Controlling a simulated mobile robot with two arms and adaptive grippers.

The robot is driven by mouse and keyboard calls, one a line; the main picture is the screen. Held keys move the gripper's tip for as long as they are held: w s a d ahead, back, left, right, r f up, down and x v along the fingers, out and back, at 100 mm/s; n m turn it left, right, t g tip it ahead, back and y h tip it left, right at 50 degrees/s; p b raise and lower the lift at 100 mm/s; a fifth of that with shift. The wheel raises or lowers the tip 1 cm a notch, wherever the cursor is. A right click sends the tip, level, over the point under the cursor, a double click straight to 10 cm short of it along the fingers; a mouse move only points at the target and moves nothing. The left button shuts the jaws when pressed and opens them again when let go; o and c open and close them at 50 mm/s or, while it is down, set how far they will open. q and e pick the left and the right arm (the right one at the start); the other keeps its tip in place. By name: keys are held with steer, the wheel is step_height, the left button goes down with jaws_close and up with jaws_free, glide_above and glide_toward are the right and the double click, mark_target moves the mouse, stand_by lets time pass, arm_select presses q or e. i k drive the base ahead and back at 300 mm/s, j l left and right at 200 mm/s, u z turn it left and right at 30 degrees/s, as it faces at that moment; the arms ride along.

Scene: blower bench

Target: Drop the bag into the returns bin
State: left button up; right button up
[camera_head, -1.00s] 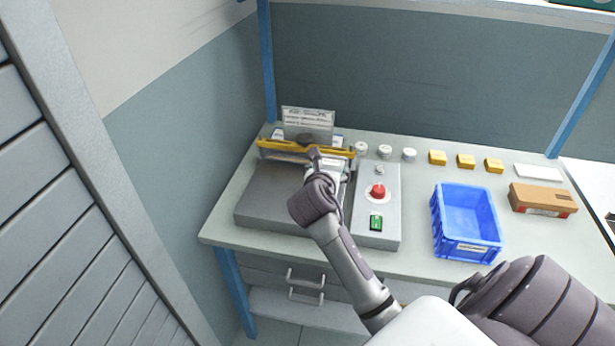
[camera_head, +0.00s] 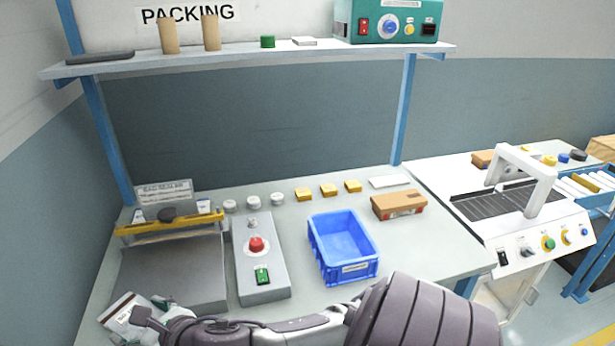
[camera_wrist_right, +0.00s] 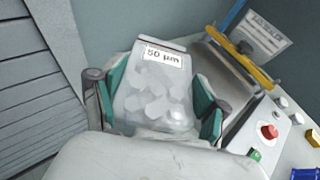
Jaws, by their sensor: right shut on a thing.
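A clear bag with a white "50 µm" label and pale pieces inside (camera_wrist_right: 152,98) is between the green-padded fingers of my right gripper (camera_wrist_right: 156,104). In the head view the bag (camera_head: 122,310) is at the lower left, at the front of the bag sealer, and my right gripper (camera_head: 150,312) is shut on it. A blue bin (camera_head: 331,271) stands on the bench to the right of the control box. Its front label is too small to read, and its visible inside looks empty. My left gripper is not in view.
The bag sealer (camera_head: 175,265) with its yellow bar and the control box (camera_head: 262,275) with a red button lie between bag and bin. White pucks, yellow blocks (camera_head: 328,190) and a brown carton (camera_head: 399,204) stand behind or beside the bin. A shelf (camera_head: 260,55) hangs above.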

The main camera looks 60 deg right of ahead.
mark_target(345, 256)
steer(key=z, duration=1.9)
